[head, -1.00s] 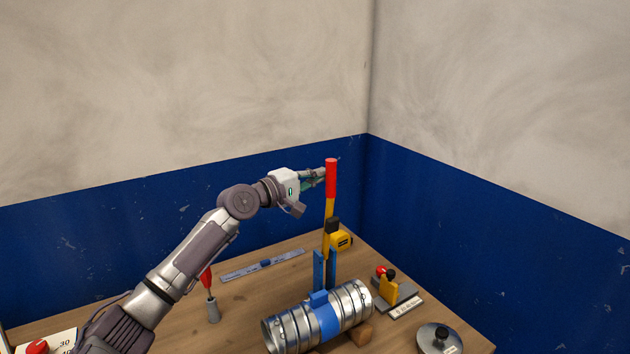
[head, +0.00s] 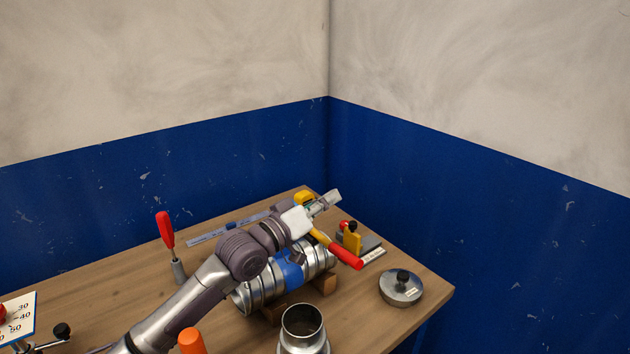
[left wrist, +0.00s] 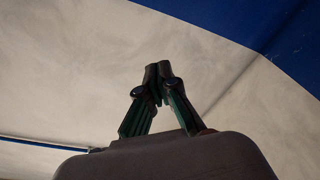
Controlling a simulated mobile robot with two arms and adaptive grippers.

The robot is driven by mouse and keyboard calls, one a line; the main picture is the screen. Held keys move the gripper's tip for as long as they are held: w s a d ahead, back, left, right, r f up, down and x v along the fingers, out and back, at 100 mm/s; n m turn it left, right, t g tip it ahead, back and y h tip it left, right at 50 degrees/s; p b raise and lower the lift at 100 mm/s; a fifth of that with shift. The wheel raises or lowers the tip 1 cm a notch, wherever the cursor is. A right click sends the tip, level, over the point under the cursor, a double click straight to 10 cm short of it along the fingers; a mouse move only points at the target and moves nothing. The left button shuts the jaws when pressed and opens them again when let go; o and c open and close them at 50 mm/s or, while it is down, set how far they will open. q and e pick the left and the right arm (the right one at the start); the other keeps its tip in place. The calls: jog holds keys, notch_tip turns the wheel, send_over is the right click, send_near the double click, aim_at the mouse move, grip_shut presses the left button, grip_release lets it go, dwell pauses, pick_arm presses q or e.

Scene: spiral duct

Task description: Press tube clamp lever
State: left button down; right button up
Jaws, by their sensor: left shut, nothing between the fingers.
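The clamp lever (head: 345,255) has a red grip and a yellow shaft. In the head view it lies tilted low, its red end pointing to the lower right past the tube. The ribbed metal spiral tube (head: 248,297) lies on wooden supports, with a blue clamp band (head: 290,270) around its middle. My left gripper (head: 335,197) is shut and empty, above and behind the lever, over the far part of the table. My left arm hides the lever's base and part of the tube. The left wrist view shows the closed fingertips (left wrist: 158,72) against the wall, with no lever visible there.
A red-handled tool (head: 166,230) stands at the left, with a blue and grey ruler (head: 215,235) behind it. A round metal weight (head: 401,287) sits at the right edge. A yellow and grey block device (head: 353,240) stands near the back right. An open metal cylinder (head: 302,325) stands in front.

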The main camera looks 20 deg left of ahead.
pick_arm(q)
jog(key=s+d+f+m+h+b, duration=0.1)
jog(key=s+d+f+m+b, duration=0.1)
jog(key=f, duration=0.7)
jog(key=shift+d+m+b, duration=0.7)
jog(key=shift+m+b, duration=0.55)
jog(key=shift+m, duration=0.35)
jog(key=r+v, duration=0.1)
jog(key=v, duration=0.6)
jog(key=shift+s+f, duration=0.2)
jog(key=shift+f, duration=0.25)
jog(key=shift+a, duration=0.2)
